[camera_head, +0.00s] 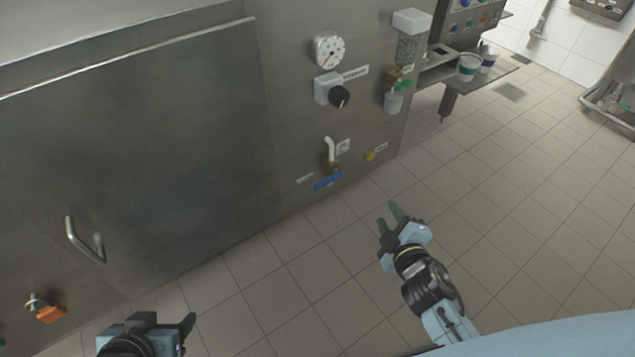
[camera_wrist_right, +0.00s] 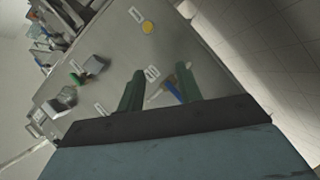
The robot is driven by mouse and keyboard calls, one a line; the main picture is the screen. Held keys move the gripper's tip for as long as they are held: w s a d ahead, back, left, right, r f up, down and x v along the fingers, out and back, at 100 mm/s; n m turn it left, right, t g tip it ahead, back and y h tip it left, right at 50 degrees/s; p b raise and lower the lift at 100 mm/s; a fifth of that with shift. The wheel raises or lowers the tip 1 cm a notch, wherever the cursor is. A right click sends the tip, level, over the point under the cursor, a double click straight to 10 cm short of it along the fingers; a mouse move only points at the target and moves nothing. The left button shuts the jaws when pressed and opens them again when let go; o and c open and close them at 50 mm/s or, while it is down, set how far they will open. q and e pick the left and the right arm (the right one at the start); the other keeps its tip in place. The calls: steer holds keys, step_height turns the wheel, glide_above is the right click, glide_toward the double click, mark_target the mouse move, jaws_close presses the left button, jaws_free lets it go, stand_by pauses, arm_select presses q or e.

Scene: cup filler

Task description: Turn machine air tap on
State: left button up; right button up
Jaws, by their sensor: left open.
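A tap with a blue lever (camera_head: 328,181) sits low on the steel machine front, under a white bent pipe (camera_head: 330,148). The blue lever also shows between my right fingers in the right wrist view (camera_wrist_right: 173,91). A small yellow knob (camera_head: 369,155) is to its right, and it shows in the wrist view too (camera_wrist_right: 148,26). The labels are too small to read, so I cannot tell which is the air tap. My right gripper (camera_head: 389,217) is open and empty, apart from the panel, below and right of the lever. My left gripper (camera_head: 168,322) is open at the bottom left.
A round gauge (camera_head: 329,50) and a black knob (camera_head: 339,96) are higher on the panel. A green-handled valve (camera_head: 402,86) is near its right edge. A door handle (camera_head: 84,240) protrudes at left. Cups (camera_head: 469,67) stand on a shelf.

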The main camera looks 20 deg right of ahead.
mark_target(323, 185)
steer(key=w+a+n+y+b, duration=0.1)
steer(key=w+a+n+y, duration=0.1)
steer(key=w+a+n, duration=0.1)
steer(key=w+a+n+t+y+b, duration=0.1)
steer(key=w+a+n+y, duration=0.2)
steer(key=a+n, duration=0.1)
steer(key=w+a+r+n+t+y+b, duration=0.1)
steer(key=w+a+n+y, duration=0.1)
steer(key=w+a+n, duration=0.1)
steer(key=shift+w+a+n, duration=0.3)
steer(key=shift+w+a, duration=0.1)
steer(key=b+x, duration=0.1)
steer(key=x, duration=0.3)
steer(key=shift+w+a, duration=0.1)
arm_select(q)
steer(key=w+d+r+t+h, duration=0.1)
steer(key=w+d+r+t, duration=0.1)
steer(key=r, duration=0.5)
steer(key=w+d+r+t+h, duration=0.2)
steer(key=w+d+r+t, duration=0.1)
steer(key=r+t, duration=0.4)
steer(key=shift+w+r, duration=0.2)
steer(key=shift+w, duration=0.5)
arm_select(e)
steer(key=shift+w+a, duration=0.1)
steer(key=shift+w, duration=0.25)
jaws_close()
